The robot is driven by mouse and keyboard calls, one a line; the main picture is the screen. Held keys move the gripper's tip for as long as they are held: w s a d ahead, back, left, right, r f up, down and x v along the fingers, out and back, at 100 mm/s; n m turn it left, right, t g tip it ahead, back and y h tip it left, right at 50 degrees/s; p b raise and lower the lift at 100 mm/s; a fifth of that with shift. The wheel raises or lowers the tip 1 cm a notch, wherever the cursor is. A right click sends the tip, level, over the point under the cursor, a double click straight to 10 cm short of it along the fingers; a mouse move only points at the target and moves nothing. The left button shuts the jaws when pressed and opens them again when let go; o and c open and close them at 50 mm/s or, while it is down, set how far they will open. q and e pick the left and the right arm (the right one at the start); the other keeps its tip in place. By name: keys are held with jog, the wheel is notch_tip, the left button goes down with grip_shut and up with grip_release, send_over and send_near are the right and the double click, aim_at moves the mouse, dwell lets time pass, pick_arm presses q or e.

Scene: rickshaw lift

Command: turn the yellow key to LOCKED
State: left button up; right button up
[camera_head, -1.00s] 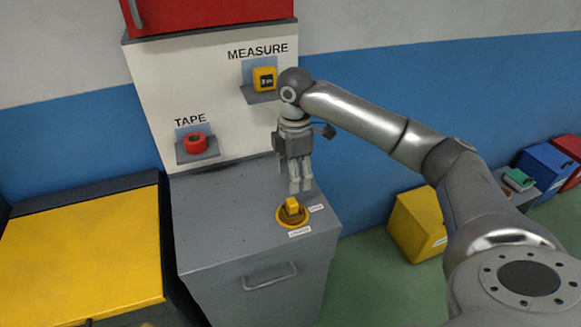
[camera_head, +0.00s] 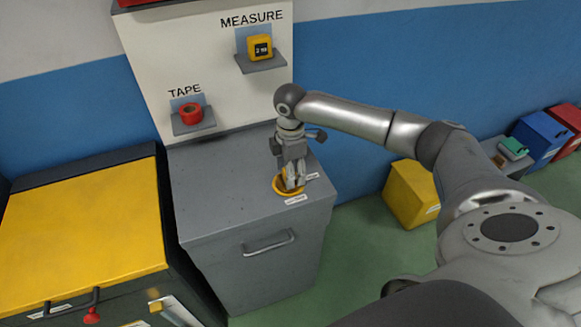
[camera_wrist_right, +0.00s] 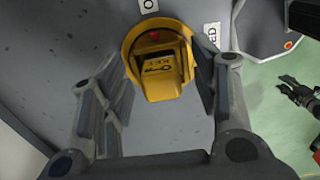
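The yellow key (camera_wrist_right: 160,75) is a block on a round yellow dial (camera_head: 288,188) on top of the grey cabinet (camera_head: 220,195). In the wrist view a red dot on it lies toward a label starting with "O" (camera_wrist_right: 148,5); a label ending in "ED" (camera_wrist_right: 211,35) is to the right. My right gripper (camera_head: 295,184) is down at the key, which it mostly hides in the head view. In the wrist view its fingers (camera_wrist_right: 160,90) stand open on both sides of the key, with a clear gap at left. A dark gripper, seemingly my left (camera_wrist_right: 298,93), shows small at the right edge.
A tape roll (camera_head: 190,114) and a yellow measure (camera_head: 260,47) sit on small shelves behind the cabinet. A yellow-topped bench (camera_head: 80,230) stands left. A yellow box (camera_head: 412,192) is on the floor at right. The cabinet top left of the dial is clear.

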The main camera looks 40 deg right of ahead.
jog(key=c, duration=1)
jog(key=shift+r+m+p, duration=0.2)
jog(key=shift+m+p, duration=0.2)
jog(key=shift+p, duration=0.35)
jog(key=shift+c, duration=0.2)
jog(key=m+p, duration=0.2)
jog(key=p, duration=0.1)
jog(key=shift+s+f+m, duration=0.1)
jog(key=shift+m, duration=0.4)
